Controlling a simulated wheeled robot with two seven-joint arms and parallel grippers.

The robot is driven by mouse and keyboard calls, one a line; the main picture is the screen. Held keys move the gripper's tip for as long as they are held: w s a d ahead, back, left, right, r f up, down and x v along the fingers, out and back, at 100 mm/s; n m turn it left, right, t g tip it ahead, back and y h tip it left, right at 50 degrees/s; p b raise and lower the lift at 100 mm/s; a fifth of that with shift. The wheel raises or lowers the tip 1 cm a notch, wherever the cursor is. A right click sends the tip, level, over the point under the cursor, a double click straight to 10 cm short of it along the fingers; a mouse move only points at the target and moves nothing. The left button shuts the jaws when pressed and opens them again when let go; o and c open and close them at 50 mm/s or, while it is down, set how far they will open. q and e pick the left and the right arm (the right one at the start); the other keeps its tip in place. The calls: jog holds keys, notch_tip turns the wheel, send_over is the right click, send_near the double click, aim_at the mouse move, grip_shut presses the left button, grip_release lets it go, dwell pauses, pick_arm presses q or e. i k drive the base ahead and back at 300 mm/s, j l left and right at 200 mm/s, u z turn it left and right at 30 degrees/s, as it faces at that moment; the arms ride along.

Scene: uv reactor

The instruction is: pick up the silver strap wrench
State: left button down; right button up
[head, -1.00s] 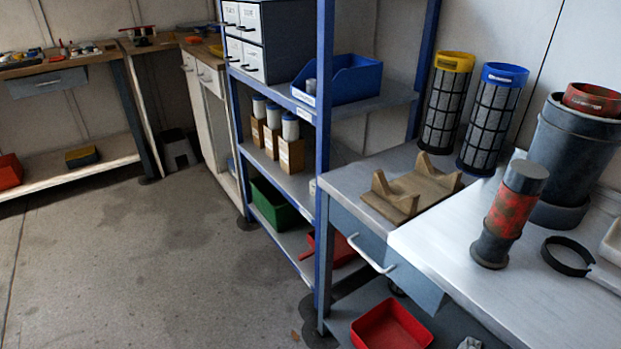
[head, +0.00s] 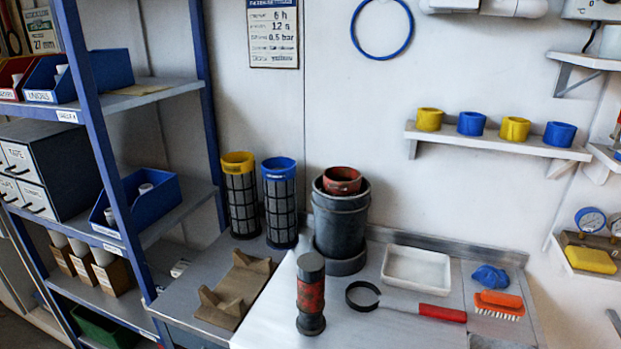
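A strap wrench (head: 440,312) lies flat on the light workbench in the head view, right of centre. It has a black strap loop at its left end, a grey shank and a red handle pointing right. No silver part stands out beyond the grey shank. Its loop lies beside a dark and red cylinder (head: 311,293) that stands upright to the left. Neither of my grippers is in view.
A white tray (head: 417,285) sits behind the wrench. An orange brush (head: 498,304) and blue cloth (head: 490,277) lie to its right. A dark reactor vessel (head: 340,230), a wooden cradle (head: 236,290) and two mesh cartridges (head: 280,205) stand left. The bench front is clear.

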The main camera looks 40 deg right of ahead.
aim_at(420, 309)
jog(key=z, duration=1.8)
